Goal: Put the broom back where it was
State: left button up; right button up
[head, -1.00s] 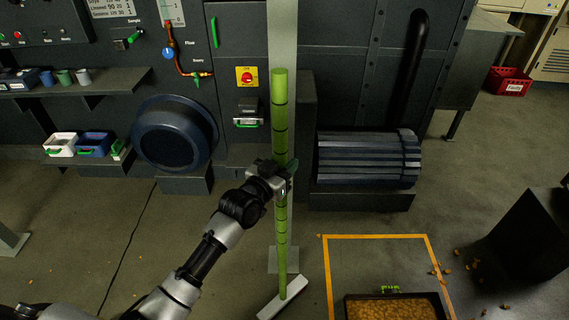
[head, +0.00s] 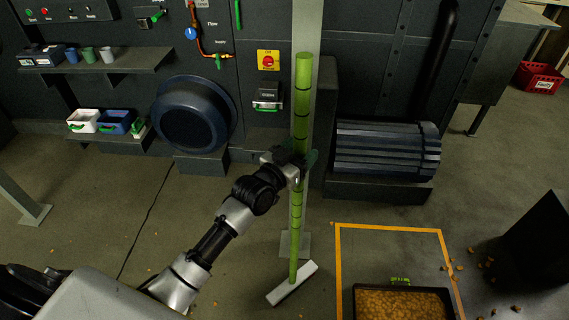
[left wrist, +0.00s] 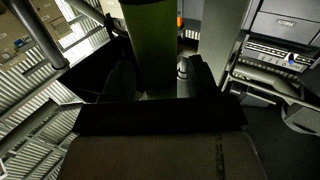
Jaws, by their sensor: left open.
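The broom (head: 301,110) has a green bamboo-like handle with dark rings and a pale flat head (head: 292,284) on the floor. It stands nearly upright in front of a grey post (head: 307,25). My left gripper (head: 297,165) is at the handle, around its middle height, with its jaws open. In the left wrist view the green handle (left wrist: 152,45) stands between the two dark fingers (left wrist: 155,82). Whether the fingers touch it cannot be told. My right gripper is not in view.
A yellow floor outline (head: 390,228) surrounds a dark tray (head: 452,292) of brownish pieces at the lower right. A ribbed dark cylinder (head: 385,150) stands right of the broom. A shelf (head: 110,62) with cups is at the left. A red crate (head: 538,77) is far right.

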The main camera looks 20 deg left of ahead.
pick_arm(q)
jog(key=v, duration=1.1)
jog(key=s+a+f+n+g+y, duration=0.1)
jog(key=s+f+g, duration=0.1)
jog(key=f, duration=0.8)
jog(key=s+a+f+g+y, duration=0.1)
jog(key=s+f+g+y, duration=0.15)
jog(key=f, duration=0.75)
jog(key=s+a+f+n+g+y, duration=0.1)
jog(key=s+a+f+g, duration=0.1)
jog(key=f, duration=0.9)
jog(key=s+f+g, duration=0.4)
jog(key=s+f, duration=0.8)
jog(key=s+f+g, duration=0.3)
jog(key=s+f, duration=0.2)
jog(key=s, duration=0.6)
jog(key=s+d+f+g+y, duration=0.1)
jog(key=s+f+g, duration=0.2)
jog(key=s, duration=0.8)
notch_tip(320, 180, down, 2)
jog(key=shift+s+f+m, duration=0.1)
jog(key=shift+s+m, duration=0.05)
jog(key=shift+m, duration=0.25)
jog(key=shift+d, duration=0.15)
